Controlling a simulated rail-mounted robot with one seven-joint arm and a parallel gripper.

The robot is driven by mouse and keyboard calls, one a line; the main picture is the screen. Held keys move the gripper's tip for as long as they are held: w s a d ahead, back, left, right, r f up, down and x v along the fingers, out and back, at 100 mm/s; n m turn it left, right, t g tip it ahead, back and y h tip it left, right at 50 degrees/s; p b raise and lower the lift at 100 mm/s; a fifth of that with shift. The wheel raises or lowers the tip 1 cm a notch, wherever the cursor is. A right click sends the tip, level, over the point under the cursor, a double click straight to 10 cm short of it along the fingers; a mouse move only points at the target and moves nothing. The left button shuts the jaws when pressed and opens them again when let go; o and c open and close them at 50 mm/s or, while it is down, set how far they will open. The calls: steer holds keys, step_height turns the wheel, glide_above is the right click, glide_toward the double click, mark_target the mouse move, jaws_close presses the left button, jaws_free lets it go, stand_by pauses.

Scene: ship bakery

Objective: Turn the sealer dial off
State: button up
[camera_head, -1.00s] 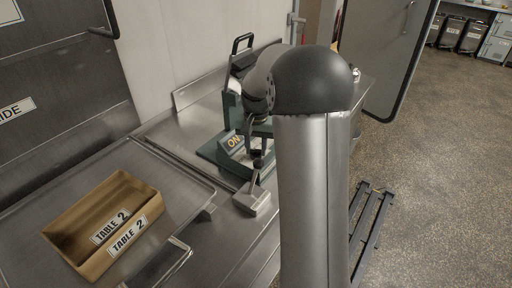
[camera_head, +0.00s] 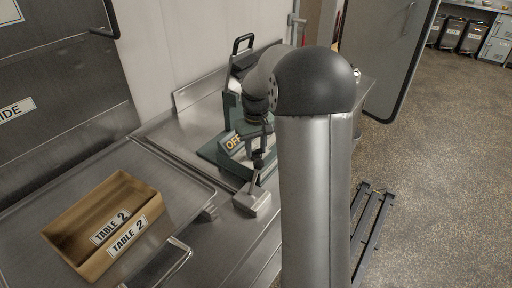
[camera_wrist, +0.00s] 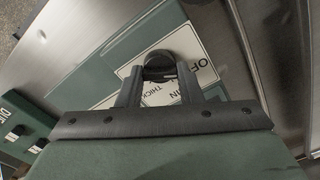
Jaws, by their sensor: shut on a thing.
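The green sealer (camera_head: 217,150) stands on the steel counter. Its sign (camera_head: 234,142) reads "OFF" in the head view. The black round dial (camera_wrist: 160,65) sits on a white label plate (camera_wrist: 194,50) in the wrist view. My gripper (camera_wrist: 160,72) is shut on the dial, with one finger on each side of it. In the head view my gripper (camera_head: 258,160) is low at the front of the sealer, and my arm hides part of the machine. The label's lettering is partly covered by the dial and fingers.
A grey metal block with a handle (camera_head: 253,201) lies just in front of the sealer. A brown "TABLE 2" box (camera_head: 75,255) sits on a tray at the left. A wall (camera_head: 185,40) rises behind the counter.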

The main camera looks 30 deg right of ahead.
mark_target(256, 150)
steer(key=shift+r, duration=0.1)
stand_by(0.3)
steer(key=o, duration=1)
step_height(256, 150, up, 17)
steer(key=shift+r, duration=0.2)
steer(key=shift+n+t, duration=0.3)
steer(key=s+a+f, duration=0.5)
steer(key=s, duration=0.4)
steer(key=s+a+f, duration=0.5)
steer(key=s+f, duration=0.1)
steer(key=s, duration=0.3)
steer(key=s+a+f, duration=0.5)
steer(key=s, duration=0.4)
steer(key=shift+a+f, duration=0.25)
